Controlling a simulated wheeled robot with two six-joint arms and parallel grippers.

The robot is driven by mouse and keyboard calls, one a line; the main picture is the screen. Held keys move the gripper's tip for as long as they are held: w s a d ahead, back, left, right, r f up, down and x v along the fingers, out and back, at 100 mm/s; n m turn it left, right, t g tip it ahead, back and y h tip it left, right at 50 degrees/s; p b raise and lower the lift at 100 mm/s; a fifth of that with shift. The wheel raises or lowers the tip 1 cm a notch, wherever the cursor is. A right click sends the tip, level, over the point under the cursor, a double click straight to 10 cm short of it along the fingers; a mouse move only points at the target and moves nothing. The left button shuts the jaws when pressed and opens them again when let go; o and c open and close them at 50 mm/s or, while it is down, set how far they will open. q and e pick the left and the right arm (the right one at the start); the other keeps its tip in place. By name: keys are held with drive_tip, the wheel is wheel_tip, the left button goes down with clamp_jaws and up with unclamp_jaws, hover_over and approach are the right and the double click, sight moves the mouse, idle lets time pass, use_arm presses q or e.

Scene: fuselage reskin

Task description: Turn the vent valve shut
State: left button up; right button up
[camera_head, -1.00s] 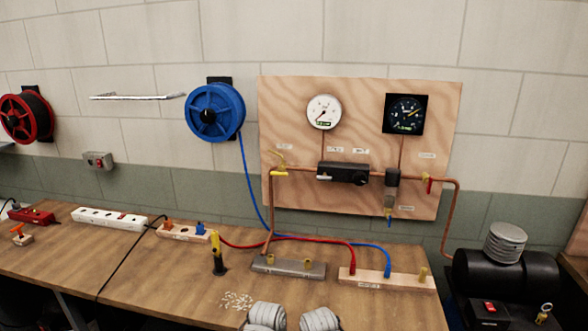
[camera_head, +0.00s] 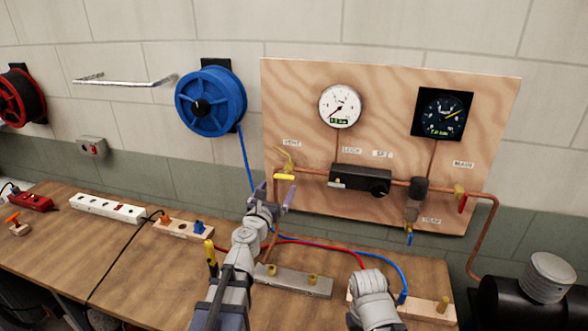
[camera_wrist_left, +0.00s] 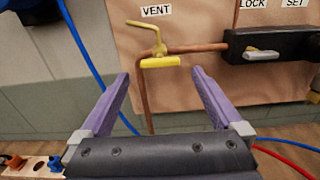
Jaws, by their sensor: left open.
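The vent valve is a brass fitting with a bent spout (camera_head: 286,158) and a yellow lever handle (camera_head: 285,177), under the VENT label on the plywood panel. In the left wrist view the yellow handle (camera_wrist_left: 160,62) lies roughly level, across the top of the vertical copper pipe. My left gripper (camera_head: 274,194) is open and empty, just below the valve in the head view. In the left wrist view its two purple fingers (camera_wrist_left: 161,78) stand apart on either side of the pipe, with the handle above and between their tips. Contact does not show. My right gripper is not in view.
A black regulator block (camera_head: 360,180) sits right of the valve. Two gauges (camera_head: 340,106) are above it. A blue hose (camera_head: 246,158) hangs left of the valve from a blue reel (camera_head: 211,102). A metal block (camera_head: 295,282) stands on the bench below.

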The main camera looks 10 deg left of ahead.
sight(283, 178)
use_arm(q)
drive_tip(key=shift+w+d, duration=0.1)
drive_tip(key=shift+w, duration=3.8)
drive_tip(key=shift+r, duration=0.1)
drive_tip(key=shift+s, duration=0.1)
drive_tip(key=c, duration=1.2)
